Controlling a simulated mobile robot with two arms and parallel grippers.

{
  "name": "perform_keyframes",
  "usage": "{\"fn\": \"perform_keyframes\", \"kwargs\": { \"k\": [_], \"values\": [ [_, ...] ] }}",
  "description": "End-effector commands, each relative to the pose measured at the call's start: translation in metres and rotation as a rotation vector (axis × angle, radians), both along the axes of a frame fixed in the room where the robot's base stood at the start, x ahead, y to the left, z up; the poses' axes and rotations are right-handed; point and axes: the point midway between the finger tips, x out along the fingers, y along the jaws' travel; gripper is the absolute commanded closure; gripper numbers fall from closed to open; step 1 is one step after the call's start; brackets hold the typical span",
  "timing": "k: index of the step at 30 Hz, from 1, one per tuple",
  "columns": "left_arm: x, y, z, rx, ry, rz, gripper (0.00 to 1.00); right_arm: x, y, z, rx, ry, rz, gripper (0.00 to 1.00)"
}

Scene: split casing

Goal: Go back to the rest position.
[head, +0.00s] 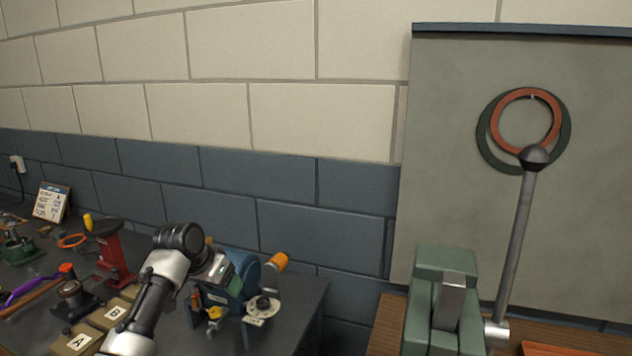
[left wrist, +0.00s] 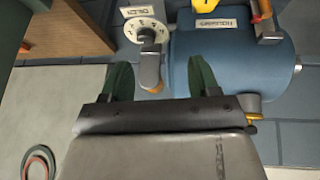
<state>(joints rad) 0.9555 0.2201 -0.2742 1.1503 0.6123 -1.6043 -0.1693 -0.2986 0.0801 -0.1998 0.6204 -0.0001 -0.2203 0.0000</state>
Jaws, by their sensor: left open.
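My left arm comes in from the lower left of the head view. My left gripper (head: 215,271) is just in front of a blue machine (head: 246,272) with an orange handle (head: 278,262), and partly hides it. In the left wrist view, the two green fingers of my left gripper (left wrist: 160,80) stand apart. A dial (left wrist: 147,30) with a grey lever (left wrist: 149,70) shows beyond and between the fingers, beside the blue drum. I see nothing held, and I cannot tell whether a finger touches the machine. My right gripper is not in view.
A green press (head: 443,300) with a long ball-ended lever (head: 520,230) stands on a wooden bench at right. Red (head: 525,92) and green rings hang on a grey board (head: 450,130). Boxes marked A (head: 78,342) and B (head: 113,314), a red stand (head: 112,250) and tools crowd the left bench.

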Motion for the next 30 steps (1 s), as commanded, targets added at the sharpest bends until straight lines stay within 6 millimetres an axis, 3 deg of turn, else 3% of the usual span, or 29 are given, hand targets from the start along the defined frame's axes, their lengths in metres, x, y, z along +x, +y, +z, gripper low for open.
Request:
{"fn": "perform_keyframes", "kwargs": {
  "k": [7,11,15,21,25,30],
  "values": [
    [-0.037,-0.010,-0.058,0.029,0.023,0.000,0.39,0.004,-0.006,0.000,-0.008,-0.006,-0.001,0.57],
    [-0.071,-0.016,-0.097,0.049,0.038,0.004,0.39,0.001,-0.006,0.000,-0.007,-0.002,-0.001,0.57],
    [-0.129,-0.022,-0.144,0.074,0.056,0.021,0.39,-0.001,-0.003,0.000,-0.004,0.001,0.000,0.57],
    [-0.227,-0.024,-0.188,0.105,0.076,0.069,0.39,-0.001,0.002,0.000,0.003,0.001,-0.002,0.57],
    [-0.291,-0.021,-0.198,0.123,0.088,0.112,0.39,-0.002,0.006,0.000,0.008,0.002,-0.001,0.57],
    [-0.346,-0.014,-0.196,0.145,0.096,0.159,0.39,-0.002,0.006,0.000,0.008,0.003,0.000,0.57]
  ]
}}
